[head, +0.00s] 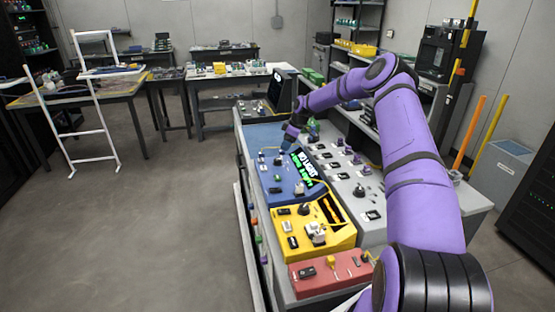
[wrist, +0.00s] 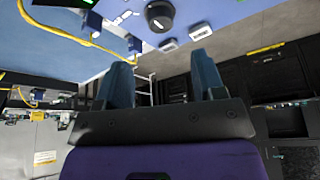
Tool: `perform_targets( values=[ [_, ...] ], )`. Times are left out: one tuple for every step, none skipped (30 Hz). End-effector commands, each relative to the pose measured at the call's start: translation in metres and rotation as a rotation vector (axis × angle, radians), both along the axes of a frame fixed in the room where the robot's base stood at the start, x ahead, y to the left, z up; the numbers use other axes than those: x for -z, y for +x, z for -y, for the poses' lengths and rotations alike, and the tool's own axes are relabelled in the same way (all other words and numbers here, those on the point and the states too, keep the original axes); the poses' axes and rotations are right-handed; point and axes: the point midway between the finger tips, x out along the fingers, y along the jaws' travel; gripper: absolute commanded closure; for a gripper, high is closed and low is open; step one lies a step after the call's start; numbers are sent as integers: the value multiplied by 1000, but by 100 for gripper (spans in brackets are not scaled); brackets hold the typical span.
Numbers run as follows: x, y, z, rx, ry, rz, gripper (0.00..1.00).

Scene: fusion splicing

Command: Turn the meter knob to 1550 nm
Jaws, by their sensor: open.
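The blue meter panel (head: 264,139) lies on the grey bench, with a dark screen showing bright green lettering (head: 305,166). My gripper (head: 283,153) hangs over the panel's far part, pointing down. In the wrist view my gripper (wrist: 161,60) has its two blue-grey fingers apart with nothing between them. A round black knob (wrist: 159,14) with a light mark sits on the blue surface beyond the fingertips, roughly centred between them and apart from them. The knob's setting and labels are too small to read. In the head view the gripper partly hides the panel area below it.
A yellow panel (head: 343,238) and a red panel (head: 325,283) stand nearer on the bench. A grey panel (head: 375,229) with several knobs and switches lies to the right. In the wrist view, a yellow cable (wrist: 65,35) runs beside the knob. Open floor lies left of the bench.

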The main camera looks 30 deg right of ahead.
Motion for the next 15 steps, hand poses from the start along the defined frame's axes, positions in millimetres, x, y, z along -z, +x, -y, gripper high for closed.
perform_targets(
  values=[
    [8, 2, -3, -2, 1, -2, 37],
    [13, 3, -5, -2, 2, -3, 37],
    [20, 5, -7, -2, 1, -4, 37],
    [25, 6, -9, -2, 1, -4, 37],
    [30, 8, -10, -1, 1, -3, 37],
    [37, 10, -12, 0, 1, -3, 37],
    [42, 11, -13, 0, 1, -3, 37],
    [46, 13, -15, 0, 1, -3, 37],
    [53, 14, -17, -1, 0, -3, 37],
    [57, 15, -18, -1, 0, -3, 37],
    [61, 17, -19, -1, 0, -3, 37],
    [66, 18, -21, -1, 0, -3, 37],
    [69, 19, -21, 0, 1, -4, 37],
    [72, 20, -22, 0, 1, -3, 37],
    [76, 21, -23, -1, 1, -2, 37]
  ],
)
